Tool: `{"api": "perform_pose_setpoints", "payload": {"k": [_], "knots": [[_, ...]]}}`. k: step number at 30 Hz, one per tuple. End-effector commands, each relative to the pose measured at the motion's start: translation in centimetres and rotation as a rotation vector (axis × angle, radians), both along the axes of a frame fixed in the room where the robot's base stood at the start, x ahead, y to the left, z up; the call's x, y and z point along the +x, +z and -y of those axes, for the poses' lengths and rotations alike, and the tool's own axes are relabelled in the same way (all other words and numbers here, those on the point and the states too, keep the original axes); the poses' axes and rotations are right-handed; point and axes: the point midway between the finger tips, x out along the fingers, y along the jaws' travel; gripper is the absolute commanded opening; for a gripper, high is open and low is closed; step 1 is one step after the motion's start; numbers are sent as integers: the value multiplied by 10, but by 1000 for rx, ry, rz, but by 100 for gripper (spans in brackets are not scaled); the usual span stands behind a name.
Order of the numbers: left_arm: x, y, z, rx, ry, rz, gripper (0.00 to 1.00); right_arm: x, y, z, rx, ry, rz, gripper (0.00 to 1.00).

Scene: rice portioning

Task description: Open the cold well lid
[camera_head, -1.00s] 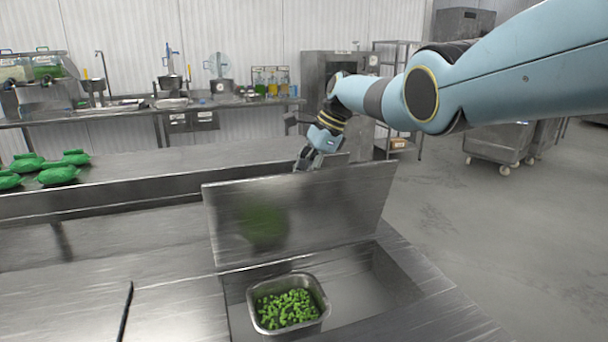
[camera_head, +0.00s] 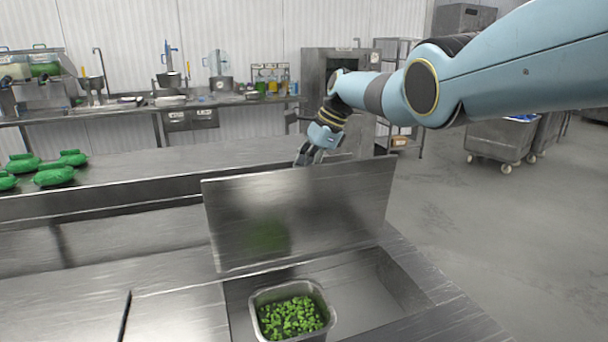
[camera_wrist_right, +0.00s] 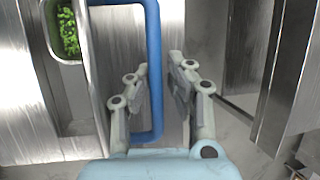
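The cold well lid (camera_head: 300,215) is a flat steel panel standing raised and nearly upright along the far side of the open well (camera_head: 360,290) in the head view. My right gripper (camera_head: 308,157) is behind the lid's top edge, with its fingertips partly hidden there. In the right wrist view my right gripper (camera_wrist_right: 167,88) is open, its fingers on either side of one bar of a blue handle (camera_wrist_right: 155,70). A gap shows between that bar and the right-hand finger. My left gripper is not in view.
A steel pan (camera_head: 328,318) of green pieces (camera_head: 290,317) sits in the well; the well floor beside it is bare. Several green bags (camera_head: 54,176) lie on the counter (camera_head: 150,170) behind.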

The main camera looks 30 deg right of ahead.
Motion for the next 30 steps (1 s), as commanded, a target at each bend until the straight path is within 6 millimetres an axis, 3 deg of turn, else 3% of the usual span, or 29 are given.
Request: {"api": "perform_pose_setpoints", "payload": {"k": [11, 17, 20, 30], "knots": [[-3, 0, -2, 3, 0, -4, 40, -2, -3, -2, 3, 1, -7, 23], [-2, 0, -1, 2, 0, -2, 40, -4, 8, 3, 2, 1, -6, 23], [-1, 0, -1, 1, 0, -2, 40, -9, 19, 7, 1, 2, -5, 23], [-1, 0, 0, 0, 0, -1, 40, -26, 89, 34, 1, -1, -2, 23]]}}
